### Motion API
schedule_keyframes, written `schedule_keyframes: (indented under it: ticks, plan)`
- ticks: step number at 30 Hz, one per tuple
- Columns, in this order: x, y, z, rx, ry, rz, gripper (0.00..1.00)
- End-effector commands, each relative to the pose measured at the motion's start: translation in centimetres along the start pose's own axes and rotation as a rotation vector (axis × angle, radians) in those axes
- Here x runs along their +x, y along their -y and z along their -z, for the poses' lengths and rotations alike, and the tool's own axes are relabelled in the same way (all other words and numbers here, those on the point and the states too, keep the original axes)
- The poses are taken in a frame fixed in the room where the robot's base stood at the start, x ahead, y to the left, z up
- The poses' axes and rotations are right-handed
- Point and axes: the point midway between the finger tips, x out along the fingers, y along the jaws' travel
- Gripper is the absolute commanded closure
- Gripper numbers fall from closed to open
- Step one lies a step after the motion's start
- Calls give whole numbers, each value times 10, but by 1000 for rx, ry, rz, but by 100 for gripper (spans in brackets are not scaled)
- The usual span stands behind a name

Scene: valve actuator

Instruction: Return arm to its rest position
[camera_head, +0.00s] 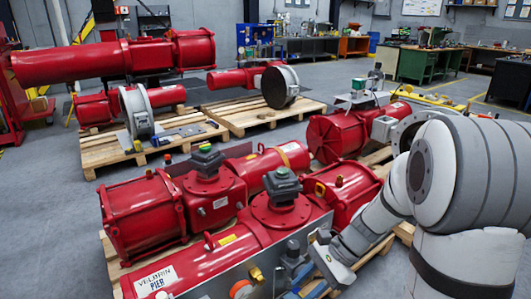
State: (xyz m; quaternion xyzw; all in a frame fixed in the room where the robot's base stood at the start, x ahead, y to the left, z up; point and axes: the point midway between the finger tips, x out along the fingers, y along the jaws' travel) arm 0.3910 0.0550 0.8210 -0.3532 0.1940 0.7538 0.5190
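My arm comes in from the right of the head view, large and grey-white, and reaches down to the left. Its end, with my gripper (322,260), is low in the picture, just right of the nearest red valve actuator (215,262). The fingers are too small and partly hidden, so I cannot tell whether they are open or shut, or whether they touch anything. A second red actuator (145,212) lies just behind the nearest one. Both carry dark boxes on top, one with a green cap (281,171). My arm hides part of the actuator area at right.
Wooden pallets (98,152) with more red actuators (150,57) and metal flanges stand behind. Another red actuator (338,134) stands close to my arm. Workbenches (430,63) line the back. Grey floor (45,195) is open at left.

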Motion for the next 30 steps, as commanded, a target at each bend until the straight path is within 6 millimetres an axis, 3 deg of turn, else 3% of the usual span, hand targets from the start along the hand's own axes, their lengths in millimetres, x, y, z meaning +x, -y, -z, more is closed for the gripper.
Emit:
schedule_keyframes:
  ticks: [1, 6, 12, 18, 22, 30]
  plan:
    - [-21, -8, -22, -98, -67, -19, 66]
    - [-63, -36, -61, -416, -278, -105, 66]
    - [-115, -64, -98, -778, -528, -221, 66]
    - [-155, -81, -122, -1046, -724, -328, 66]
    - [-165, -85, -130, -1132, -789, -368, 66]
    - [-168, -87, -130, -1155, -806, -382, 66]
